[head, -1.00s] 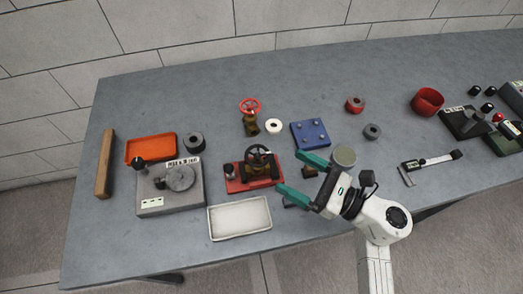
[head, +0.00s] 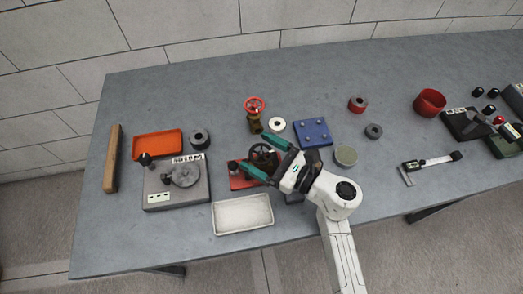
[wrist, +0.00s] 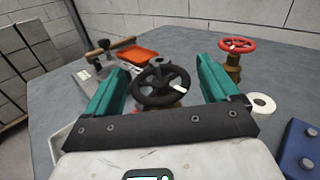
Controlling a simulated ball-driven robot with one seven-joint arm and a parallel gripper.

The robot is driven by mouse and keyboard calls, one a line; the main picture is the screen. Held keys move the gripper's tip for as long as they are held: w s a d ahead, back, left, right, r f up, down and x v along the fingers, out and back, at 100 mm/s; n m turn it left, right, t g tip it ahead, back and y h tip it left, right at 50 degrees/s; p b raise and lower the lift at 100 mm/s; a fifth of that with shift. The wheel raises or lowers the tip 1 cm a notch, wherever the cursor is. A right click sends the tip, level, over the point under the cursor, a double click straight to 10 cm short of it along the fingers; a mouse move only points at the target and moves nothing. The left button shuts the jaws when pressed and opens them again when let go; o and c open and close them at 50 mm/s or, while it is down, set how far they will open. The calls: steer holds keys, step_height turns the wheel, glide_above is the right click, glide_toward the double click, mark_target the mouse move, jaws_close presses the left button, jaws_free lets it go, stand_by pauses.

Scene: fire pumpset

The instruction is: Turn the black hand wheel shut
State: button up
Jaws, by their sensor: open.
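The black hand wheel (head: 263,154) sits on a brass valve on a red base (head: 238,181). In the wrist view the black hand wheel (wrist: 160,84) shows between the two green fingers, with a white mark on its rim. My gripper (head: 259,156) is open, with one finger on either side of the wheel in the picture. I cannot tell whether the fingertips are level with the wheel. The gripper hides part of the red base and valve.
A red hand wheel (head: 254,104) on a brass valve stands behind. A white tape roll (head: 277,125) and blue block (head: 312,134) are close by. A white tray (head: 243,214) lies in front; a grey plate device (head: 177,184) and orange tray (head: 157,144) are left.

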steer(key=c, duration=1.1)
steer(key=shift+o, duration=0.2)
steer(key=shift+f+m+t+b, duration=0.1)
steer(key=shift+m+t+b, duration=0.2)
steer(key=shift+t, duration=0.1)
steer(key=shift+a+f+m+t+h+b, duration=0.1)
steer(key=shift+f+m+t+h+b, duration=0.05)
steer(key=shift+m+t+h+b, duration=0.85)
steer(key=m+t+h+b, duration=0.4)
steer(key=shift+a+m+t+h, duration=0.1)
steer(key=shift+m+t+h, duration=0.2)
steer(key=shift+t+h, duration=0.1)
steer(key=m+t+h, duration=0.1)
steer(key=h, duration=0.1)
steer(key=m+t+h+b, duration=0.1)
steer(key=m+h, duration=0.1)
steer(key=h, duration=0.1)
steer(key=shift+r+m, duration=0.2)
steer(key=shift+m, duration=0.1)
steer(key=shift+m+h+p, duration=0.3)
steer(key=shift+m+h, duration=1.2)
steer(key=shift+h, duration=0.7)
